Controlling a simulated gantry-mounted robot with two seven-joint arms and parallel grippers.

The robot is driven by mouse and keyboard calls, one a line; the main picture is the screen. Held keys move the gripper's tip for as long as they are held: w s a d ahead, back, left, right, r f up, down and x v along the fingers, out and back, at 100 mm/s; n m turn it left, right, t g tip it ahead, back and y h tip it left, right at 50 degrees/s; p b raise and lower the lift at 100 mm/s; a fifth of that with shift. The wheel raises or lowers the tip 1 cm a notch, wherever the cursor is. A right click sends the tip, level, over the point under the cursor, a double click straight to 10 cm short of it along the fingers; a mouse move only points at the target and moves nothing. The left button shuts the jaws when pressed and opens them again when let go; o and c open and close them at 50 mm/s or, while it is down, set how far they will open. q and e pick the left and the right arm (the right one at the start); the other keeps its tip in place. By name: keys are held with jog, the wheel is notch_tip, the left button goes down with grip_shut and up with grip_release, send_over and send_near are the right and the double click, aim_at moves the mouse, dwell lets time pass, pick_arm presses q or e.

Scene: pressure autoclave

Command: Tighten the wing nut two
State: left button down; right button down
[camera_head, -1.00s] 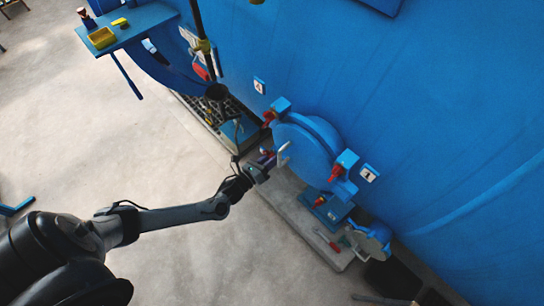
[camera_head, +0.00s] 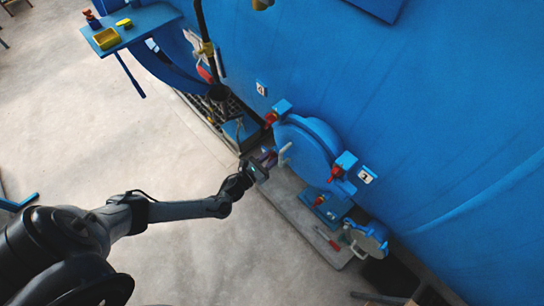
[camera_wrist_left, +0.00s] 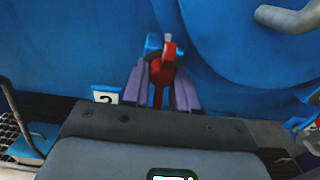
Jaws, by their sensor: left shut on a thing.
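My left gripper (camera_head: 268,158) is at the lower left edge of the round blue door (camera_head: 303,146) in the head view. In the left wrist view its two purple-grey fingers (camera_wrist_left: 160,90) are shut on a red wing nut (camera_wrist_left: 168,54), one finger on each side. A blue bracket (camera_wrist_left: 152,44) shows behind the nut, and a label reading 2 (camera_wrist_left: 105,96) is to its left. In the head view the gripper hides most of this nut. My right gripper is in neither view.
Other red wing nuts sit at the door's upper left (camera_head: 270,118) and right (camera_head: 335,173). A pale handle (camera_head: 285,150) sticks out from the door close to my gripper.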

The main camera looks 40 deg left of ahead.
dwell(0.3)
pick_arm(q)
jog(key=c, duration=1.2)
grip_release()
jog(key=shift+c, duration=0.2)
jog(key=shift+s, duration=0.1)
jog(key=s+a, duration=0.1)
jog(key=s, duration=0.9)
jog(key=shift+s, duration=0.25)
jog(key=shift+a, duration=0.1)
